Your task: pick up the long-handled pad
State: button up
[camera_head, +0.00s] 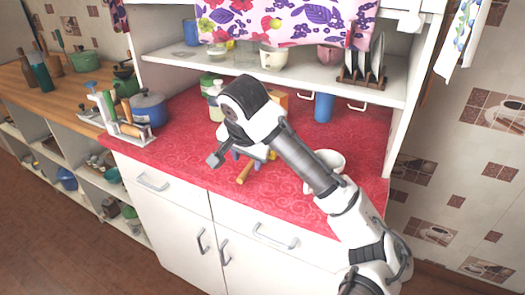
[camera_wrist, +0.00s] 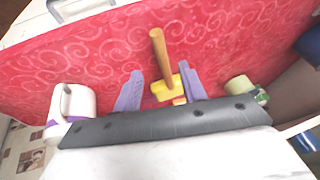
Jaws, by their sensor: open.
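The long-handled pad has a wooden handle (camera_wrist: 160,52) and a yellow head (camera_wrist: 165,91). It lies on the red oilcloth, with its handle towards the counter's front edge. In the head view only its handle (camera_head: 244,174) and a little yellow show below my gripper (camera_head: 247,156); my arm hides the rest. In the wrist view my gripper (camera_wrist: 162,88) is open, with its purple fingers on either side of the yellow head. I see no finger touching the pad, and I cannot tell the height left between fingers and cloth.
A white mug (camera_head: 329,161) stands right of the pad. A blue pot (camera_head: 149,108) and a utensil rack (camera_head: 125,125) are at the left. A shelf (camera_head: 290,72) hangs above. The front cloth is mostly clear.

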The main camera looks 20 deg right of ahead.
aim_at(246, 169)
jog(key=shift+p+x, duration=0.75)
jog(key=shift+x, duration=2.3)
jog(key=shift+w+a, duration=0.1)
grip_shut()
